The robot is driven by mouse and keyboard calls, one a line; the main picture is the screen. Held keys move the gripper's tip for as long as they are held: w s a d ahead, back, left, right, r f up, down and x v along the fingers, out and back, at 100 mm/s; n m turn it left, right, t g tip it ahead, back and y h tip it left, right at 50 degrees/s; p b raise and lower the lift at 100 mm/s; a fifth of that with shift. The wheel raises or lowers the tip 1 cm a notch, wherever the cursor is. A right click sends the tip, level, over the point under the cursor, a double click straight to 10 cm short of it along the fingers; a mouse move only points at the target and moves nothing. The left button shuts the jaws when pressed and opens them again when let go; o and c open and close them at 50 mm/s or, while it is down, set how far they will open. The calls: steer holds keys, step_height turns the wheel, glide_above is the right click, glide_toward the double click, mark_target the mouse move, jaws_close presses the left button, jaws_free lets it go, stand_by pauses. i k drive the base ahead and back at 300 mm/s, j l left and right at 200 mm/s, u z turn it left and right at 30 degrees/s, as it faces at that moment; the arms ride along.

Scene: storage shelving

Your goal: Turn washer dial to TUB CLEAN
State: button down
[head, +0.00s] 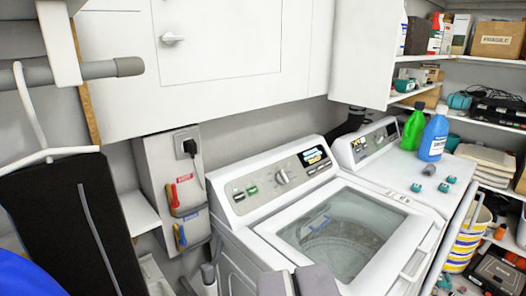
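The washer (222,203) is a white top-loader in the middle of the head view, with a grey control panel at its back. Its dial (283,177) is a round silver knob near the middle of that panel. The labels around the dial are too small to read, so its setting cannot be told. A lit display (313,155) sits to the dial's right, and small green-lit buttons (252,190) to its left. My gripper (294,272) shows as two grey parts at the bottom edge, in front of the washer and apart from the dial. Its opening is unclear.
A second white machine (415,171) stands at the right, with a green bottle (413,127), a blue bottle (433,138) and small teal items on top. A white cabinet (219,40) overhangs behind. Hanging dark clothing (75,220) fills the left. Loaded shelves (487,60) stand far right.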

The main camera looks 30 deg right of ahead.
mark_target(282, 176)
steer(key=z, duration=1.5)
